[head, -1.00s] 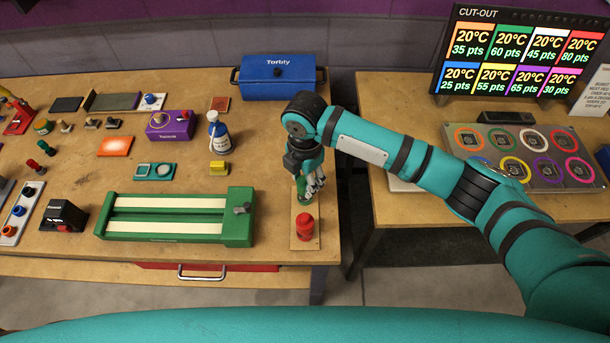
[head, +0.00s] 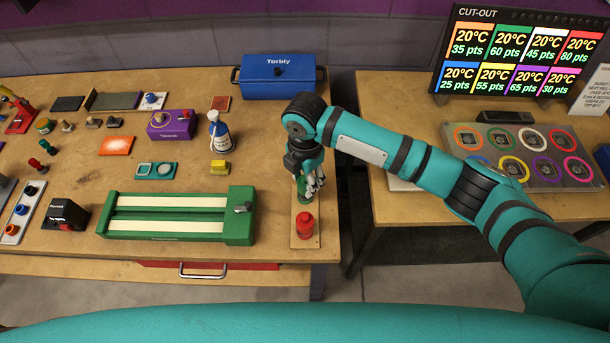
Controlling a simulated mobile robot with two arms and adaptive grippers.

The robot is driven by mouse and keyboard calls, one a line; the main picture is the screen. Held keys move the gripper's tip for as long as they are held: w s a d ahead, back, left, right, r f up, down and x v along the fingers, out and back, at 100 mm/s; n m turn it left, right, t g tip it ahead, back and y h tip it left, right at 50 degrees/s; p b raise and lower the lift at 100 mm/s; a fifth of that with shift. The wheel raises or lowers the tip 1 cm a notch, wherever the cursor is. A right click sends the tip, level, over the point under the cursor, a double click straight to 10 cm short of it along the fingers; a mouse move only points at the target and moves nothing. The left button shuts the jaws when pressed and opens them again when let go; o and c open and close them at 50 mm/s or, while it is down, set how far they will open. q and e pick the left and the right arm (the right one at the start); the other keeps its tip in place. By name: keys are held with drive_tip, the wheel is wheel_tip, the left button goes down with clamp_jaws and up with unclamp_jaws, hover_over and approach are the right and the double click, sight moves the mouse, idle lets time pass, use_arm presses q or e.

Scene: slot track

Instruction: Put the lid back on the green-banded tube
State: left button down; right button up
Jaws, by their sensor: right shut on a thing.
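My right gripper (head: 308,184) points down over the wooden strip (head: 304,241) at the right end of the left bench. It is shut on a small green thing (head: 302,188), mostly hidden by the fingers. I cannot tell whether this is the lid or part of the green-banded tube, nor whether it touches what is below. A red capped piece (head: 305,225) stands upright on the same strip, just in front of the gripper. My left gripper is not in view.
A green slot track (head: 180,215) lies left of the strip. The bench's right edge is close, with a gap before the second bench (head: 410,95).

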drive_tip(key=shift+p, duration=0.35)
idle(0.5)
drive_tip(key=shift+f, duration=0.15)
idle(1.1)
drive_tip(key=shift+p, duration=0.5)
idle(0.3)
drive_tip(key=o, duration=1.3)
drive_tip(key=shift+r+p, duration=3.55)
drive_tip(key=shift+p, duration=0.05)
